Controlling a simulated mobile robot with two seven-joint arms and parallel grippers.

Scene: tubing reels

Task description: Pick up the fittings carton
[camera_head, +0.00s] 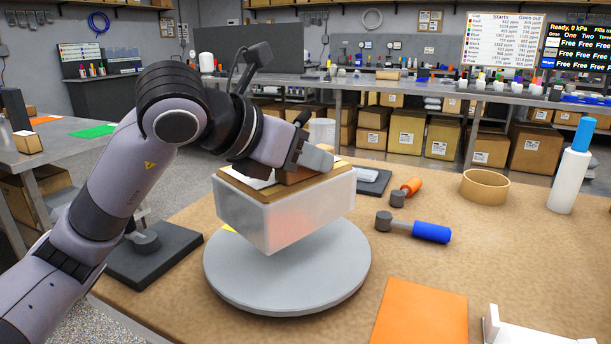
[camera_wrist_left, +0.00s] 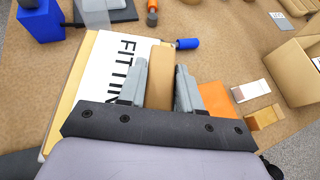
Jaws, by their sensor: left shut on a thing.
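The fittings carton (camera_head: 285,213) has pale, translucent-looking sides and a tan top with a raised tan block. My left gripper (camera_head: 303,160) is above the carton, shut on the raised block. In the left wrist view the two grey fingers (camera_wrist_left: 160,85) flank the tan block (camera_wrist_left: 160,75), beside a white label (camera_wrist_left: 103,68) with black letters beginning "FITTIN". My right gripper is not in view.
A blue-handled tool (camera_head: 431,232), an orange-handled tool (camera_head: 412,187) and a tan ring (camera_head: 485,187) lie to the right. A white bottle with a blue top (camera_head: 570,180) stands at far right. An orange mat (camera_head: 420,315) lies at the front. A dark base (camera_head: 150,258) is left.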

